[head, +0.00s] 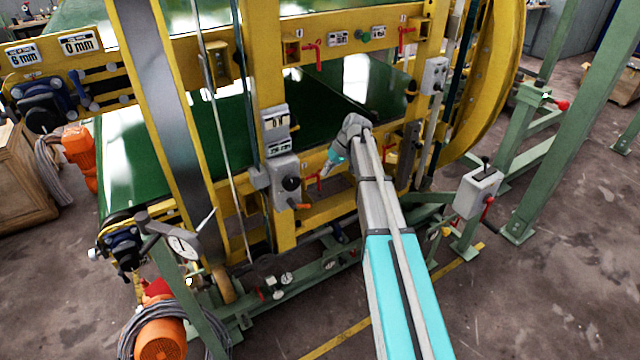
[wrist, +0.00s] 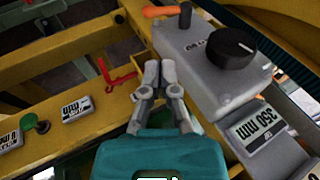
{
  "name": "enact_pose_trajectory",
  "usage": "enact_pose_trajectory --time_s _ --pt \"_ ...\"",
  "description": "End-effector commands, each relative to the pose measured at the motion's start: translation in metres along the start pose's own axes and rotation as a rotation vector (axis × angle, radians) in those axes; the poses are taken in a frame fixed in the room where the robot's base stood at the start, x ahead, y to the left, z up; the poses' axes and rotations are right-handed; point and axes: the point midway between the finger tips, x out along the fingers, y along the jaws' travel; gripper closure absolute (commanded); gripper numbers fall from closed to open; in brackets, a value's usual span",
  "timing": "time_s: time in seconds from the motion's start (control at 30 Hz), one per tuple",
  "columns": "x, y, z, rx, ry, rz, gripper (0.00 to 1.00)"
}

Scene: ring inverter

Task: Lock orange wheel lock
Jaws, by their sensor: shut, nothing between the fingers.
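The orange lock handle (wrist: 163,11) is a short lever on a black pivot at the top edge of a grey control box (wrist: 200,70) in the wrist view. It also shows in the head view (head: 300,206), below a black round knob (head: 291,183). My gripper (wrist: 159,68) is shut and empty, with its fingertips beside the left edge of the box. The fingertips appear apart from the orange handle, which lies beyond them. In the head view my gripper (head: 325,170) is right of the box, partly hidden by my arm.
A red lever (wrist: 115,80) is on the yellow frame left of my fingertips. A green knob (wrist: 38,126) and labels are further left. A "350 mm" display (wrist: 257,125) is below the box. Yellow beams surround my gripper.

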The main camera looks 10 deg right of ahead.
Motion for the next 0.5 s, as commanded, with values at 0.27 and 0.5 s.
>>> enact_pose_trajectory --time_s 0.27,0.5 --pt "0.018 0.002 0.001 0.001 0.000 0.000 1.00" --pt "0.038 0.002 0.001 0.001 0.000 0.000 1.00"
